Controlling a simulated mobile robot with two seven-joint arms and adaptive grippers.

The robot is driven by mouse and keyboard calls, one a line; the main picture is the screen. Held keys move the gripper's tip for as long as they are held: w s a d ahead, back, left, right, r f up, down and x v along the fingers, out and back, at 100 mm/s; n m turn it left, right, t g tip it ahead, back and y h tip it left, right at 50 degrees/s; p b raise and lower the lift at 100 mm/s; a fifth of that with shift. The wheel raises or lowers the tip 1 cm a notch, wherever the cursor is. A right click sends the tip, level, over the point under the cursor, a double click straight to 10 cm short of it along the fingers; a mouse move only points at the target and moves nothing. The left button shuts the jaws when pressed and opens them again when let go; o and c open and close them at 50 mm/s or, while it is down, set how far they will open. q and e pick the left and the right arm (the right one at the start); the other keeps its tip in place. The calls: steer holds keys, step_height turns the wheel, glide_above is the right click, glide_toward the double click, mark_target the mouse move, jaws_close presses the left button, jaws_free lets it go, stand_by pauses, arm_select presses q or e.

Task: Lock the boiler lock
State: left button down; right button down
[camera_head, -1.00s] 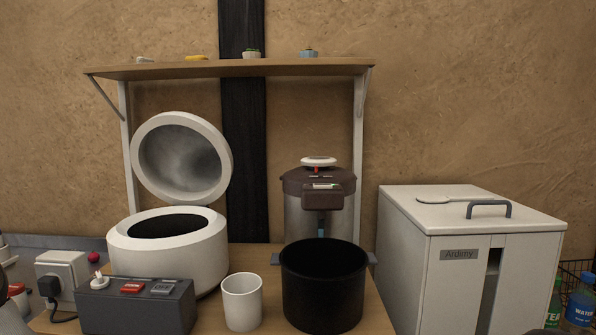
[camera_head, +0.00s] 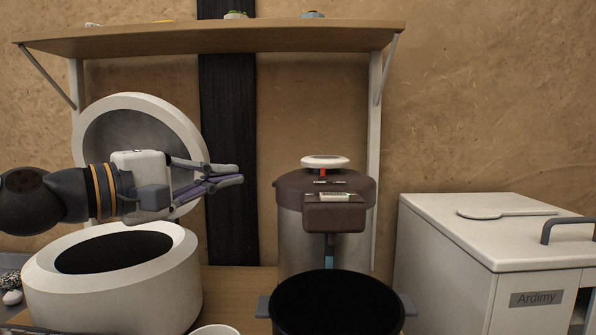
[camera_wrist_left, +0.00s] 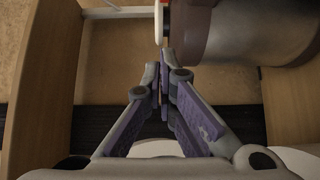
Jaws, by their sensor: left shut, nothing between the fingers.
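The boiler (camera_head: 294,225) is a steel pot with a brown top, standing at the back of the table under the shelf. Its lock is probably the white disc (camera_head: 325,161) on top, with a small red piece (camera_head: 323,172) under it. My left gripper (camera_head: 240,174) is shut and empty, left of the boiler and apart from it in the head view. In the left wrist view the shut fingertips (camera_wrist_left: 162,62) point toward the boiler's brown top (camera_wrist_left: 238,30) and the edge of the white disc (camera_wrist_left: 159,22). My right gripper is not in view.
A wooden shelf (camera_head: 215,38) hangs above. A black pot (camera_head: 335,305) stands in front of the boiler. A white cabinet (camera_head: 450,240) stands right.

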mark_target(323, 174)
arm_select(q)
steer(key=x, duration=0.3)
steer(key=s+d+x, duration=0.1)
steer(key=x, duration=0.3)
steer(key=s+d+x, duration=0.1)
steer(key=x, duration=0.3)
steer(key=shift+w+d+r, duration=0.1)
steer(key=shift+w+r, duration=0.05)
steer(key=shift+r, duration=0.05)
steer(key=shift+d, duration=0.35)
steer(key=shift+d+f, duration=0.2)
steer(key=shift+f, duration=0.05)
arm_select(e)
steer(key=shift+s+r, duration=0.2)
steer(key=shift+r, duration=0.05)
